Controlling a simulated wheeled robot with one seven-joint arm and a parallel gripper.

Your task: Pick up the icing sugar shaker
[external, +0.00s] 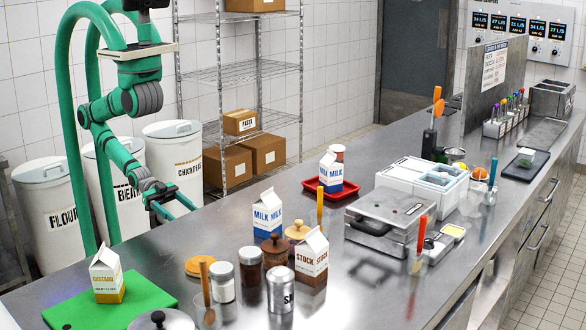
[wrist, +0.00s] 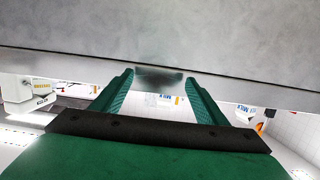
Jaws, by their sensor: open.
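My gripper (external: 174,207) is open and empty beside the far left edge of the steel counter, with its two green fingers apart. The fingers also show in the wrist view (wrist: 158,92), facing a broad grey surface. A metal canister (external: 281,292) with a dark label starting with "S" stands upright at the counter's near side; the rest of its label is turned away. A glass jar with white contents (external: 223,284) stands to its left. I cannot tell which of these, if either, is the icing sugar shaker. Both are well apart from my gripper.
A custard carton (external: 107,276) stands on a green board (external: 150,296). A press (external: 388,218) sits to the right. Bins (external: 175,150) and shelving (external: 240,73) stand behind.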

